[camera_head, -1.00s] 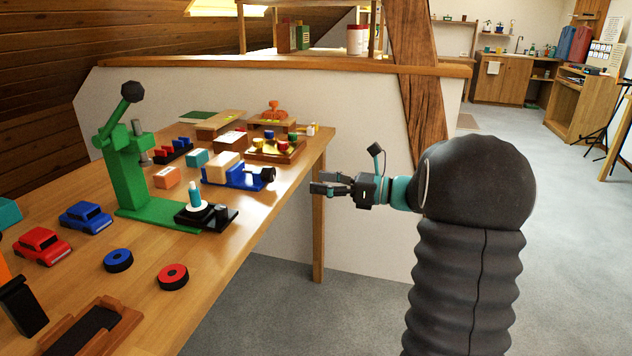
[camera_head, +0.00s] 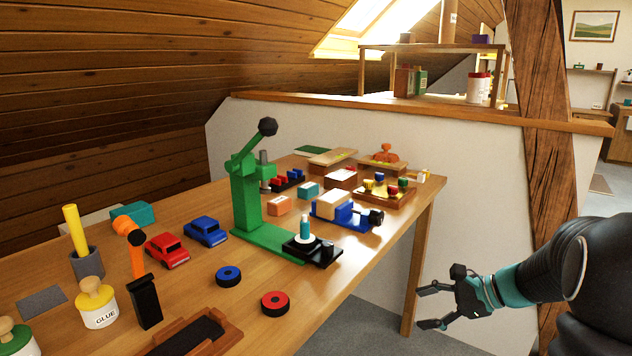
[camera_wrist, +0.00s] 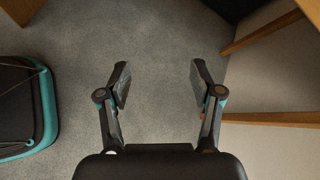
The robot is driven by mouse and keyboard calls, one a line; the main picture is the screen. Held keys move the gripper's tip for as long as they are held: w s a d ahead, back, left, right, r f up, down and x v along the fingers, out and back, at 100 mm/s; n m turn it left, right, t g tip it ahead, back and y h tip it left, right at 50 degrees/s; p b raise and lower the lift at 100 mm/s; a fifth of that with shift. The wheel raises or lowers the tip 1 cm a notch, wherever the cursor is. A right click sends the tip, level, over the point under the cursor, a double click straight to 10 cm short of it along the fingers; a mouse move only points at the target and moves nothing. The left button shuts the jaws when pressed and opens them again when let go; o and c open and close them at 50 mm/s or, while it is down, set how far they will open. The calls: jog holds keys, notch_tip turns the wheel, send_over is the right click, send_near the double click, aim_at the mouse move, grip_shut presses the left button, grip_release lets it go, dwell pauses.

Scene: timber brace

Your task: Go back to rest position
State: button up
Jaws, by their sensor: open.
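My gripper (camera_head: 428,306) is open and empty in the head view. It hangs off the right end of the wooden workbench (camera_head: 190,284), beside the bench leg and apart from it. In the wrist view my gripper (camera_wrist: 160,84) shows its two fingers spread wide, with only bare grey floor between them. My dark arm comes in from the right edge of the head view.
On the bench stand a green press (camera_head: 248,200), a blue vise (camera_head: 345,213), a red car (camera_head: 167,250), a blue car (camera_head: 205,231), a glue pot (camera_head: 98,308) and wheels. A timber post (camera_head: 548,120) rises behind my arm. The floor (camera_head: 370,325) near the gripper is clear.

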jog(key=s+a+r+n+h, duration=0.1)
jog(key=s+a+n+h, duration=0.1)
jog(key=s+n, duration=0.4)
jog(key=s+a+r+n+h, duration=0.2)
jog(key=s+n, duration=0.4)
jog(key=s, duration=0.4)
jog(key=s+a+r+n+h, duration=0.2)
jog(key=s+a+n+h, duration=0.2)
jog(key=s, duration=0.4)
jog(key=shift+a+r+n+t+h, duration=0.15)
jog(key=shift+r+n+t+h, duration=0.15)
jog(key=shift+n+h, duration=0.65)
